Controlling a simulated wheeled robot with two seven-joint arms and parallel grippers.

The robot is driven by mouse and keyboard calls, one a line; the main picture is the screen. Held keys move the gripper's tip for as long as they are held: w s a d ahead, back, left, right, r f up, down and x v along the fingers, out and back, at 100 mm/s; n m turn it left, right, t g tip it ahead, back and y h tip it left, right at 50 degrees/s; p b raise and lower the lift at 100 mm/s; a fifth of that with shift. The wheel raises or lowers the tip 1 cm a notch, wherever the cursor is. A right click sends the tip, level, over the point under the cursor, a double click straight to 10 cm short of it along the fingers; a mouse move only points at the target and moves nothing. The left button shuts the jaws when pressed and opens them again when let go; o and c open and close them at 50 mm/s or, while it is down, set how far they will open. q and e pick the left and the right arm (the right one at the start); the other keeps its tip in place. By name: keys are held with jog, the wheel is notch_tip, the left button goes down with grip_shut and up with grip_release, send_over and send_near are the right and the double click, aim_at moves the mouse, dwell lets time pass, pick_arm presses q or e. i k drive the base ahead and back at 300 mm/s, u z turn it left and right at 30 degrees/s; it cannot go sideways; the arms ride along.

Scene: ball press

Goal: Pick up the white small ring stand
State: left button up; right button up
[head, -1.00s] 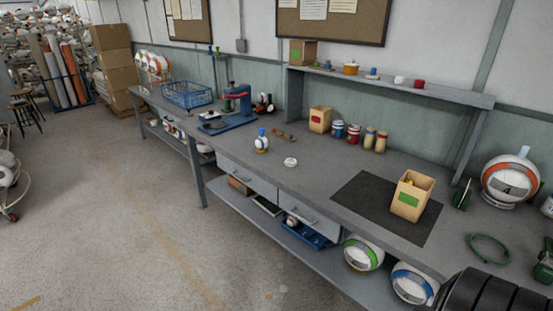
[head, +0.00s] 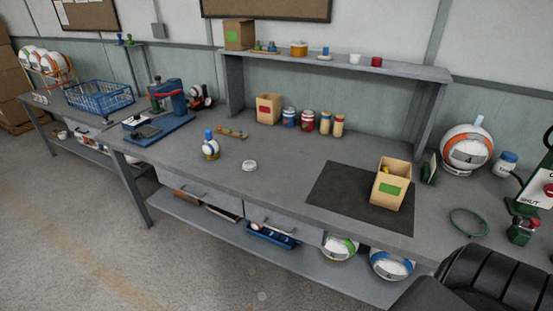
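A small blue-and-white bottle-like item (head: 210,147) stands left of the ring stand. A black mat (head: 335,190) with an open box (head: 391,184) lies to the right, then a green ring (head: 468,222). A blue press (head: 168,108) stands at the left. A shelf (head: 345,68) runs behind.

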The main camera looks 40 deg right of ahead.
aim_at(249, 165)
jog(key=z, duration=0.7)
jog(key=i, duration=0.65)
jog(key=z, duration=0.6)
